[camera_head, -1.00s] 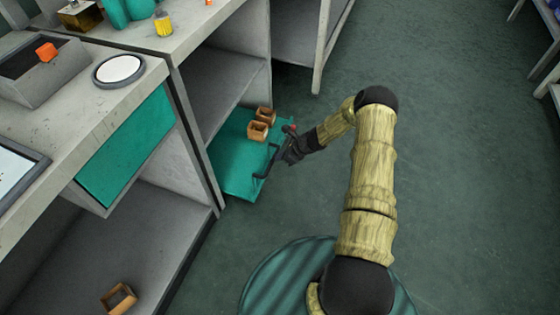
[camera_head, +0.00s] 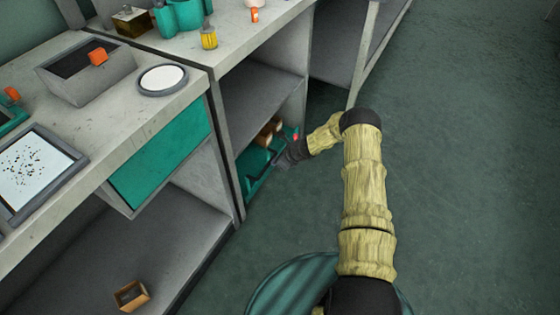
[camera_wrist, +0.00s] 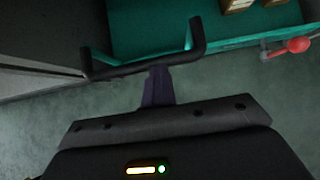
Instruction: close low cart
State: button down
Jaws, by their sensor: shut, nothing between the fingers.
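The low cart (camera_head: 251,187) is a teal tray on the floor level of the far bench's open bay. Most of it is inside the bay, with its front part sticking out a little. Brown boxes (camera_head: 262,138) stand on it. In the wrist view its teal deck (camera_wrist: 150,28), dark bar handle (camera_wrist: 140,65) and a red-knobbed lever (camera_wrist: 290,46) show. My gripper (camera_head: 281,161) is at the cart's front. In the wrist view my gripper (camera_wrist: 158,72) is shut with its fingertips at the handle bar; whether they touch it is unclear.
A bench post (camera_head: 226,160) stands close left of the cart. A teal drawer front (camera_head: 163,150) sits under the near bench. A brown box (camera_head: 131,295) lies on the lower shelf. The floor to the right (camera_head: 460,180) is clear.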

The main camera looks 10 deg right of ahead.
jog(key=s+d+f+p+v, duration=0.1)
jog(key=p+v, duration=0.5)
jog(key=v, duration=0.7)
jog(key=shift+d+f, duration=0.15)
jog(key=shift+f, duration=0.05)
jog(key=shift+d, duration=0.1)
